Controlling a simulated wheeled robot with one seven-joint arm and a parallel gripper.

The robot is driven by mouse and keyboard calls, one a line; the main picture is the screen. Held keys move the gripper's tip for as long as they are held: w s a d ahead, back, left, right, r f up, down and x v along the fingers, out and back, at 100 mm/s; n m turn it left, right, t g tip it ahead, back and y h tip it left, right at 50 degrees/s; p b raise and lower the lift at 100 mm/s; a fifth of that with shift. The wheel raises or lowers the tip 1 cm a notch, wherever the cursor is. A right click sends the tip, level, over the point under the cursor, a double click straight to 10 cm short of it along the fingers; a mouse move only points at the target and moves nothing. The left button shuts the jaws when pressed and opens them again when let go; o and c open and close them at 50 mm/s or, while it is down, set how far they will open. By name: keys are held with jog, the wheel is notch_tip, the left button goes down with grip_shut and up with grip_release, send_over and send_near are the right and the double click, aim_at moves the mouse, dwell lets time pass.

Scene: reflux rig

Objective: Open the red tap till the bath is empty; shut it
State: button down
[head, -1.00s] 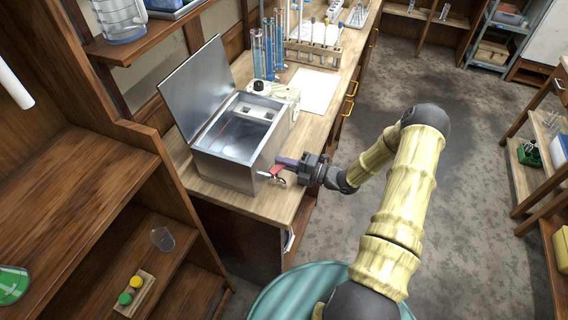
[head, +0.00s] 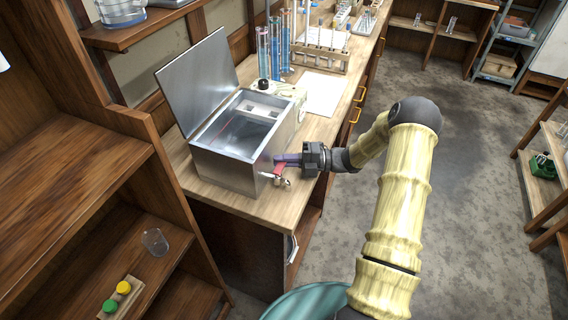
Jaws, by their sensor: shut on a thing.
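The bath (head: 226,171) is a steel box on the wooden bench, with its hinged lid (head: 197,82) standing open. The red tap (head: 276,172) sits low at the bath's front right corner, with a metal spout below it. My gripper (head: 284,161) reaches in from the right, its purplish fingers shut on the red tap's handle. The fingers hide part of the handle. I cannot tell how far the tap is turned. The inside of the bath shows grey walls and a reddish line; the water level is too unclear to tell.
A control unit with a black knob (head: 264,84) stands behind the bath. Blue glass cylinders (head: 263,52) and a test-tube rack (head: 320,57) stand farther back, near a white sheet (head: 325,92). Wooden shelves (head: 80,195) rise at the left.

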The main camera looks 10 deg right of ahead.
jog(key=c, duration=1.6)
grip_release()
jog(key=shift+o, duration=0.2)
jog(key=b+v, duration=0.3)
jog(key=v, duration=1.4)
jog(key=shift+d+b, duration=0.25)
jog(key=shift+b, duration=0.05)
